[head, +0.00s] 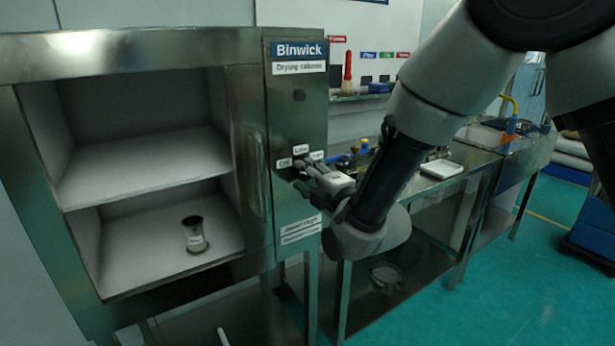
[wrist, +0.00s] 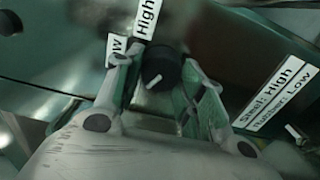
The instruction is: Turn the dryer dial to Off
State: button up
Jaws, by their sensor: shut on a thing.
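The dryer dial (wrist: 164,68) is a round black knob with a short white mark, seen in the wrist view. The mark slants toward the lower left, away from the High label (wrist: 147,18); which setting it points at I cannot tell for sure. The Low label (wrist: 117,48) is partly covered by a finger. My gripper (wrist: 158,76) has one finger on each side of the dial and is shut on it.
The drying cabinet (head: 130,46) has its shelves exposed, with a small cup-like container (head: 194,234) on the lower one. A vertical handle (head: 258,175) stands left of the dial. A steel bench (head: 440,185) with assorted items is to the right. Teal floor (head: 480,290) is clear in front.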

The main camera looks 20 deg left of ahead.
jog(key=o, duration=1)
jog(key=v, duration=0.7)
jog(key=shift+s+d, duration=0.15)
jog(key=shift+d, duration=0.05)
